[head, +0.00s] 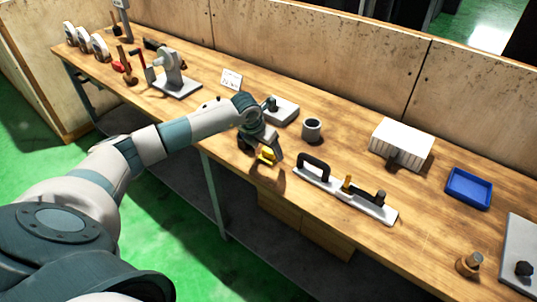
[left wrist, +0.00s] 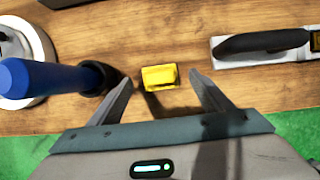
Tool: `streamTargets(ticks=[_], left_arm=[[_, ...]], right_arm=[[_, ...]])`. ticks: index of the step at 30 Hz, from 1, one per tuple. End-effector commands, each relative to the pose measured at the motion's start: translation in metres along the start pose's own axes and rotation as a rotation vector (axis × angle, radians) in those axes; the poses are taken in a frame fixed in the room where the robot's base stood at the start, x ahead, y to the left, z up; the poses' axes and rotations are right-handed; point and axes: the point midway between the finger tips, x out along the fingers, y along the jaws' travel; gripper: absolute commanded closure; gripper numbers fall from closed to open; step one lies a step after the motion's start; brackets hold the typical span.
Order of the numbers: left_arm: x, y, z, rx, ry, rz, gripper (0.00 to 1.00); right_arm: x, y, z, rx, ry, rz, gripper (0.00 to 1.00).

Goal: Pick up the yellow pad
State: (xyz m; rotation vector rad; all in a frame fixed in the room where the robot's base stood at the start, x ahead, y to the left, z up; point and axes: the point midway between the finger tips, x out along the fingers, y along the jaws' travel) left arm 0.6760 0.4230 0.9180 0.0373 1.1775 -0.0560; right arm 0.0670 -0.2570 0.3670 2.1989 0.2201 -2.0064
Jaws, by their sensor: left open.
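The yellow pad (left wrist: 160,77) lies on the wooden bench top, a small yellow block. In the left wrist view it sits between and just beyond the tips of my open left gripper (left wrist: 161,82), with a gap on each side. In the head view the yellow pad (head: 267,155) is small and partly hidden by my left gripper (head: 262,154), which is low over the bench near its front edge. My right gripper is in neither view.
A grey plate with a black handle (head: 314,166) lies right of the gripper. A grey cup (head: 312,129) and a pale block (head: 282,111) stand behind it. A white ribbed box (head: 401,143) and a blue tray (head: 468,188) are farther right. A blue-handled object (left wrist: 45,77) is close left in the wrist view.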

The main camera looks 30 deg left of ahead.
Motion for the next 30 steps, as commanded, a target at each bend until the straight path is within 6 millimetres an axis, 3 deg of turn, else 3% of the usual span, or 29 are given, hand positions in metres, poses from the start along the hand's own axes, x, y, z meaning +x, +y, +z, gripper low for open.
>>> streamTargets(ticks=[3,10,25,30], left_arm=[[0.009,0.001,0.003,-0.001,0.002,-0.001,0.27],[0.031,0.001,0.001,0.000,0.002,0.000,0.27],[0.034,0.001,0.001,0.001,0.000,0.000,0.27],[0.033,0.001,0.001,0.001,0.000,0.000,0.66]], right_arm=[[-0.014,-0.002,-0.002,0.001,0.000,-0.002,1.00],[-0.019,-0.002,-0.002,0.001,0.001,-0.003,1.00],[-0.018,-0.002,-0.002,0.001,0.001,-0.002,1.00],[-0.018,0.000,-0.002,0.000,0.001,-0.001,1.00]])
